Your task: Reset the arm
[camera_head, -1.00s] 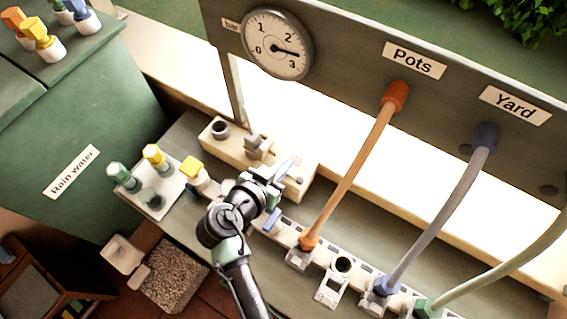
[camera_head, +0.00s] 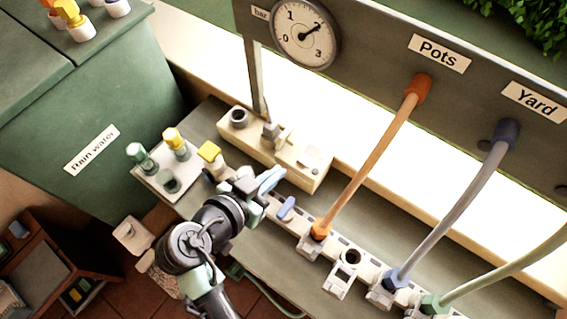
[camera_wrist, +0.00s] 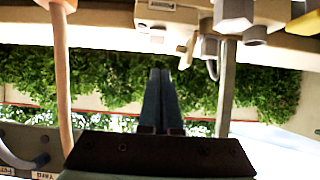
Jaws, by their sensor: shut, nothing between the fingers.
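My gripper (camera_head: 277,177) is at the end of my dark arm, above the workbench in the head view. Its blue fingers are together with nothing between them. In the wrist view the shut fingers (camera_wrist: 160,100) point toward a hedge and hold nothing. A small blue lever (camera_head: 285,208) on the white rail shows just right of and below my gripper, apart from it in the picture. The beige block (camera_head: 308,168) with a grey fitting lies behind the fingers. A yellow-topped fitting (camera_head: 209,151) stands to the left.
An orange hose (camera_head: 367,155) and a grey-blue hose (camera_head: 450,205) rise from the rail to the panel. A white plate (camera_head: 150,185) with green and yellow knobs lies left. The green rain water tank (camera_head: 100,110) stands at far left. The pressure gauge (camera_head: 305,33) is above.

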